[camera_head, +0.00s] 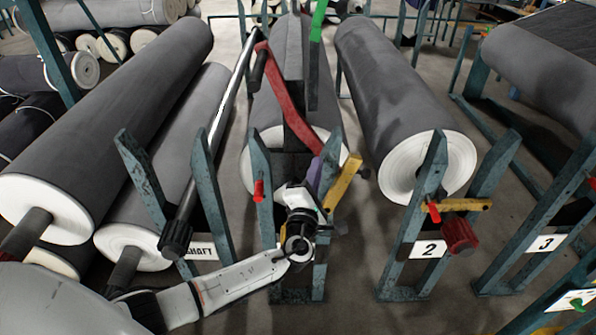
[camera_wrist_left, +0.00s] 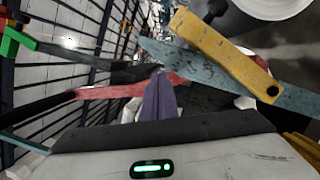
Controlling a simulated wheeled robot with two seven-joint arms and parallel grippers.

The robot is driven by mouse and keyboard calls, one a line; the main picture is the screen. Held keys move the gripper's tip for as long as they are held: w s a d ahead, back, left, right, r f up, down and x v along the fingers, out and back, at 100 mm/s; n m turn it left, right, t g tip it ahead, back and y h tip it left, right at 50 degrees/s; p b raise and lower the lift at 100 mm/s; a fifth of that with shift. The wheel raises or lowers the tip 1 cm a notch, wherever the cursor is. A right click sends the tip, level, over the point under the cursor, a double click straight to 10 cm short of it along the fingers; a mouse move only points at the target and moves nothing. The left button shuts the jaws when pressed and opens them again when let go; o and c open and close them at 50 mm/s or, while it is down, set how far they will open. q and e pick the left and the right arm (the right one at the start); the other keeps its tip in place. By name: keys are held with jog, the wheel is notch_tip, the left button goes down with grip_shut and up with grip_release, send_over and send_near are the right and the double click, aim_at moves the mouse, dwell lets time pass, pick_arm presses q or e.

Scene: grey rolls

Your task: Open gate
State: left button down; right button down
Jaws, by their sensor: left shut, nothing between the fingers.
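The yellow gate bar (camera_head: 343,182) on the middle stand is tilted up, its upper end leaning right. It also shows in the left wrist view (camera_wrist_left: 222,52), slanting beside the worn blue-green post (camera_wrist_left: 190,66). My left gripper (camera_head: 317,172) is at the middle stand, just left of the yellow bar. Its purple fingers (camera_wrist_left: 158,98) are shut and empty. I cannot tell whether they touch the bar. My wrist hides part of the stand. My right gripper is not in view.
Stand 2 (camera_head: 436,170) has its yellow bar (camera_head: 460,205) lying level across it. A red upright pin (camera_head: 258,191) is on the middle stand's left post. Large grey rolls (camera_head: 120,110) fill the left. A red curved part (camera_head: 285,95) rises behind my gripper.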

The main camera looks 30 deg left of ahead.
aim_at(345, 167)
pick_arm(q)
jog(key=w+d, duration=0.1)
jog(key=d, duration=0.1)
jog(key=w+d, duration=0.2)
jog(key=d, duration=0.1)
jog(key=shift+w+d+r, duration=0.2)
jog(key=shift+w+d, duration=0.05)
jog(key=shift+d, duration=0.05)
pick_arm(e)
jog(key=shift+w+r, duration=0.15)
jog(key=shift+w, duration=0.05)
